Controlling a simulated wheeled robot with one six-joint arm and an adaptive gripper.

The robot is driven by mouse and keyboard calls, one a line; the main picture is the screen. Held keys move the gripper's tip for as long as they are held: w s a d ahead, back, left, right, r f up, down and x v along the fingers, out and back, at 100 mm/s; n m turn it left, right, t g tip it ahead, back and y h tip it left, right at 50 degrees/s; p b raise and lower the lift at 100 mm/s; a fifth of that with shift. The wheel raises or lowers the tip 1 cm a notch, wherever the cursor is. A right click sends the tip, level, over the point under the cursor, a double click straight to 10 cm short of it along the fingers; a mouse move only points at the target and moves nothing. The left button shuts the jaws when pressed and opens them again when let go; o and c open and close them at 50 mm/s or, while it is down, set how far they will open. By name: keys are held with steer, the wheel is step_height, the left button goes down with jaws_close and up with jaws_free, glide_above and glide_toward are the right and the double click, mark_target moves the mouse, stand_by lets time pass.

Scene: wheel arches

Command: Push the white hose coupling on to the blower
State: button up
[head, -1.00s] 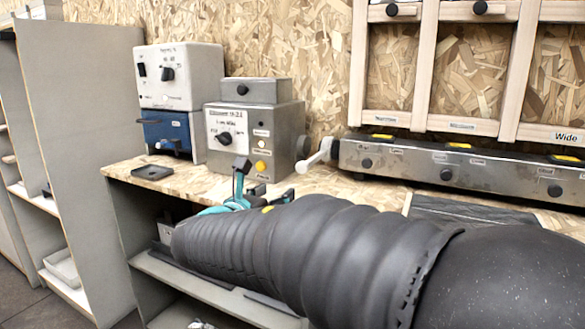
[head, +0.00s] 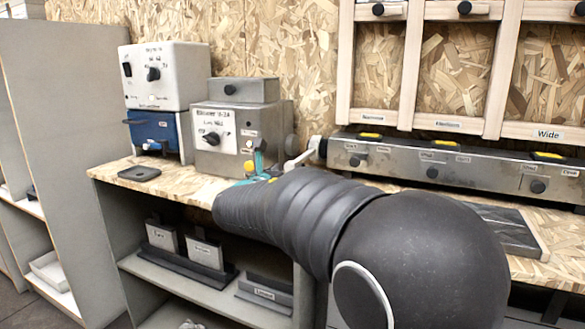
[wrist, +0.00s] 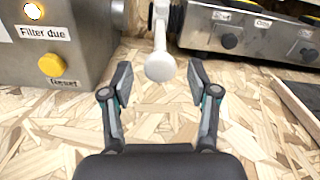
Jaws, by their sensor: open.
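The white hose coupling (wrist: 160,66) looks like a short white arm with a rounded end. It lies just ahead of my gripper (wrist: 160,84), between the lines of the two fingers. My gripper is open and empty, low over the bench, and its fingers do not touch the coupling. In the head view the white coupling (head: 299,160) sits at the left end of a long metal unit, right of the grey blower box (head: 222,140). A dark round port (head: 290,145) is on the blower's right side. My arm hides most of my gripper there.
The long metal unit (head: 400,160) runs along the back of the bench. A white box on a blue one (head: 155,130) stands left of the blower. A small dark tray (head: 139,173) lies at the front left. A framed dark panel (wrist: 296,105) lies to the right.

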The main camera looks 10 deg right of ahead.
steer(key=shift+x, duration=0.95)
jaws_close()
